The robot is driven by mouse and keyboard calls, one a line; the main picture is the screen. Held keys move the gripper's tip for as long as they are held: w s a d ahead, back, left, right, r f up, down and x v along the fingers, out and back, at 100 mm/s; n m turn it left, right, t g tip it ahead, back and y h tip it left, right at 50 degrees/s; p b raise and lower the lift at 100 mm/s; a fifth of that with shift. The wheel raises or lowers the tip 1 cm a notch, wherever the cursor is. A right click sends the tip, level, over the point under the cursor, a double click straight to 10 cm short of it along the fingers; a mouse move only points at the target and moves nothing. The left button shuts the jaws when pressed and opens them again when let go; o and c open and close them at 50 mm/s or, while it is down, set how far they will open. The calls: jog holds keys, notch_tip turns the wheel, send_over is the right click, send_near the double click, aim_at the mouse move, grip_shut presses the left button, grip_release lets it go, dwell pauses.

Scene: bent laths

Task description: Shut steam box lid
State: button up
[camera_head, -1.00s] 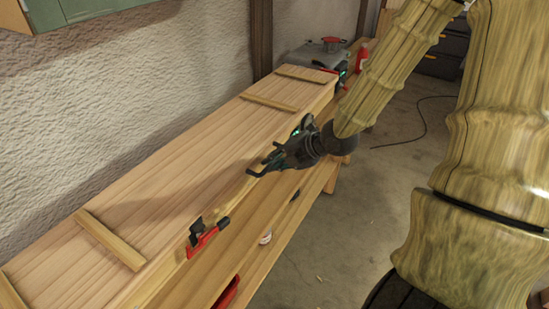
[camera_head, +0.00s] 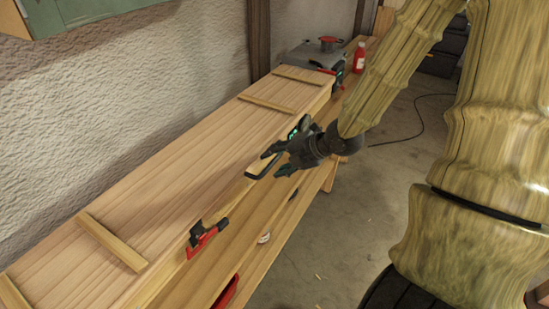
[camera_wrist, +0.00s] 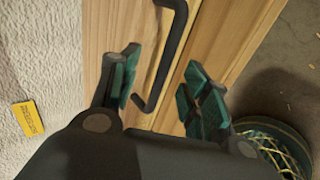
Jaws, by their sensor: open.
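The long wooden steam box (camera_head: 228,237) stands along the wall. Its plank lid (camera_head: 190,165), with several cross battens, lies along the top, and I see no clear gap under it. A black bar handle (camera_head: 263,166) is on the lid's front edge. My gripper (camera_head: 278,160) is open at the handle, reaching in from the right. In the wrist view the black handle (camera_wrist: 167,60) lies between my two spread fingers (camera_wrist: 158,88), apart from both pads as far as I can tell.
A red and black clamp or latch (camera_head: 205,238) sits on the box's front edge. A grey machine (camera_head: 312,57) and a red bottle (camera_head: 359,58) stand beyond the far end. The floor at right is mostly clear.

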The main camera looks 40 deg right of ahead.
jog(key=p+v, duration=0.6)
jog(key=v, duration=0.1)
dwell(0.3)
